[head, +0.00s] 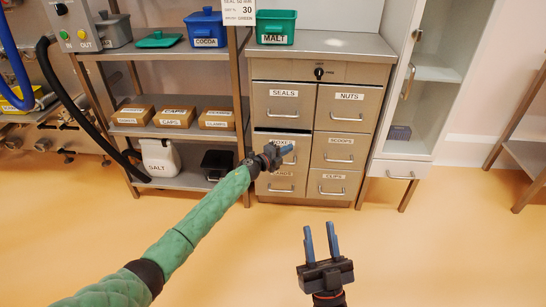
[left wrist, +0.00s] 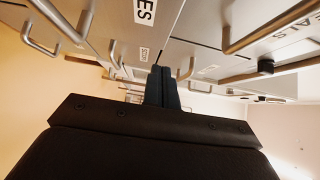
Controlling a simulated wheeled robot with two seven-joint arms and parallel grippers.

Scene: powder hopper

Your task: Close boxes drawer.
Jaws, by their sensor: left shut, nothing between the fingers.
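The boxes drawer (head: 302,137) is the middle drawer in the left column of the grey cabinet. There, a drawer front with a label ending in "ES" (left wrist: 145,12) is close above the fingers. I cannot tell how far the drawer stands out, or whether the fingers touch it. My right gripper (head: 319,226) is open and empty, low over the floor.
The seals drawer (head: 275,106) is above, the nuts (head: 361,108), scoops (head: 351,155) and clips (head: 344,186) drawers are to the right. A green malt bin (head: 275,38) stands on top. A shelf rack (head: 200,89) is left, a white cupboard (head: 434,105) right. The front floor is clear.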

